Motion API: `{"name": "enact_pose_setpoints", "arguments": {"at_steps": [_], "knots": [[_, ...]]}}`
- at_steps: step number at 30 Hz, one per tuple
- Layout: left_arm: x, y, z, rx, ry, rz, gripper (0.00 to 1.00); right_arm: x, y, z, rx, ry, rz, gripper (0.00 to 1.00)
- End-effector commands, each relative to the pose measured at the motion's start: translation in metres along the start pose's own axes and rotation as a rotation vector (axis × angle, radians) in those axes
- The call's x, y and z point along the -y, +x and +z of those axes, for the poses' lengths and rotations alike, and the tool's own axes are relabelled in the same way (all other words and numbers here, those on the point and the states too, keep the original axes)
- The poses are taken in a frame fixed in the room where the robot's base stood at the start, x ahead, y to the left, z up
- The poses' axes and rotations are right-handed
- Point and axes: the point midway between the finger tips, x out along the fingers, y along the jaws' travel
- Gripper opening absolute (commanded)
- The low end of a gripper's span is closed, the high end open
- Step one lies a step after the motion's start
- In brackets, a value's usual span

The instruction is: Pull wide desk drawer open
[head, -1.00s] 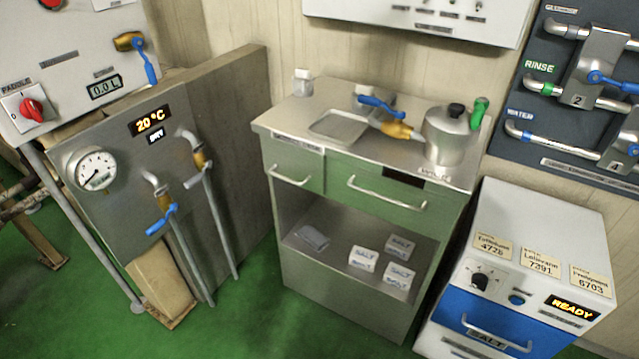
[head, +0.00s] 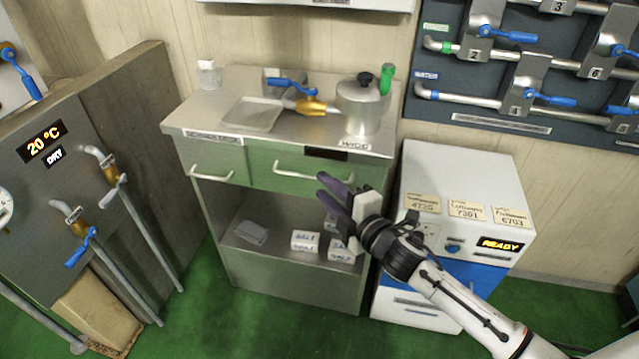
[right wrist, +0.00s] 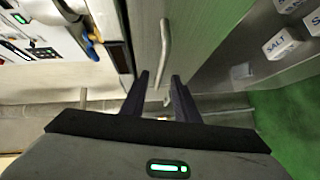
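The wide drawer (head: 270,168) is the right, broader green drawer front in the steel desk, and it looks shut. Its silver bar handle (head: 300,174) runs across the front; its right end is close to my gripper. My right gripper (head: 321,187) is open and empty, its dark fingers pointing left near the handle. In the right wrist view, the two fingers (right wrist: 160,82) stand apart, and a silver handle (right wrist: 165,42) on a pale green front lies beyond their tips. I cannot tell whether they touch it. My left gripper is not in view.
A narrow drawer (head: 212,160) adjoins on the left. The desk top holds a tray (head: 252,114), a kettle (head: 362,108) and a blue-handled valve (head: 290,86). Salt boxes (head: 304,241) sit on the shelf below. A white and blue cabinet (head: 460,175) stands to the right.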

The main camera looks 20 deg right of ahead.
Motion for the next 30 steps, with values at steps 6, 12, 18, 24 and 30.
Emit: {"name": "enact_pose_setpoints", "arguments": {"at_steps": [6,12,18,24,30], "knots": [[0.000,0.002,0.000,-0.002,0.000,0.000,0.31,0.000,0.027,0.000,0.001,0.003,0.000,0.28],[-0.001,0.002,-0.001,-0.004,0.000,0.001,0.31,0.000,0.032,0.000,0.000,0.004,-0.001,0.28],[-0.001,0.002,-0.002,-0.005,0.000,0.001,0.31,0.000,0.032,0.000,0.000,0.004,-0.001,0.23],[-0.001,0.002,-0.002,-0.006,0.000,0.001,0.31,0.001,0.032,0.000,0.000,0.004,-0.001,0.00],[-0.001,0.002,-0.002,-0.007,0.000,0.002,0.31,0.001,0.032,-0.001,0.000,0.004,-0.001,0.00]]}}
